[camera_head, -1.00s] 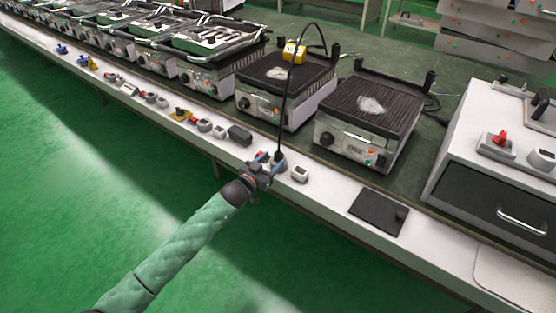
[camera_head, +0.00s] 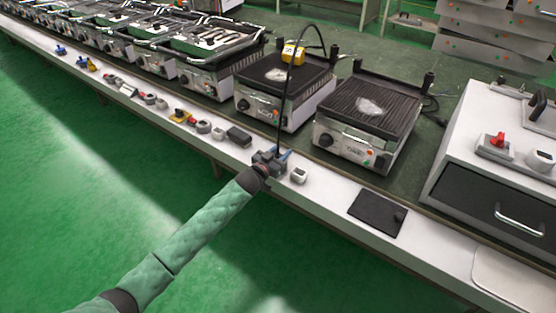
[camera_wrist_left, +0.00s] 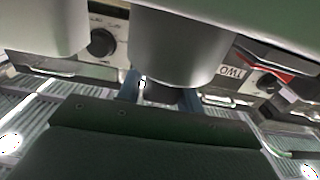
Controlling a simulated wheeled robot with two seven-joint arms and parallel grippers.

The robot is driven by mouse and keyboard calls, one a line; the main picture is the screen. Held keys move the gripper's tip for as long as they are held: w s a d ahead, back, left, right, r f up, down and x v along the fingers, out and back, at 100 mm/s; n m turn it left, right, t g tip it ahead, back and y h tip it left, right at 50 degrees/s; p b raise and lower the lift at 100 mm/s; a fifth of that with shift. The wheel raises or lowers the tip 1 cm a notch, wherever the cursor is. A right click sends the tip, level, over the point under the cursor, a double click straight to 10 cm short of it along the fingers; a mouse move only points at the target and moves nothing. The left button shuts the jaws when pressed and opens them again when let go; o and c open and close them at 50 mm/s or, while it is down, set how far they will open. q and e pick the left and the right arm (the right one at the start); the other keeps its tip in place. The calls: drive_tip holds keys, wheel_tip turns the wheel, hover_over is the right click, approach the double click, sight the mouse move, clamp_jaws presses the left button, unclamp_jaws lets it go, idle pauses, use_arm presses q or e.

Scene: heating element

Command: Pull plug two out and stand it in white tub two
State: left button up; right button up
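My left gripper (camera_head: 278,153) is at the front ledge, before the gap between two grills. Its two blue fingers stand apart in the left wrist view (camera_wrist_left: 160,92), with a dark piece between them and a small gap on the left side. A black cable (camera_head: 282,112) runs down from above to the gripper. The plug at its end is mostly hidden by the gripper, and I cannot tell whether it is still seated. A small white tub or socket (camera_head: 299,175) sits on the ledge just right of the gripper. A "TWO" label (camera_wrist_left: 230,72) shows on a grill front. My right gripper is out of view.
A dark box (camera_head: 239,136) lies left of the gripper, a black plate (camera_head: 377,212) to the right. A white machine (camera_head: 480,170) stands far right.

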use_arm(q)
drive_tip(key=c, duration=0.5)
drive_tip(key=shift+c, duration=0.2)
drive_tip(key=shift+r, duration=0.1)
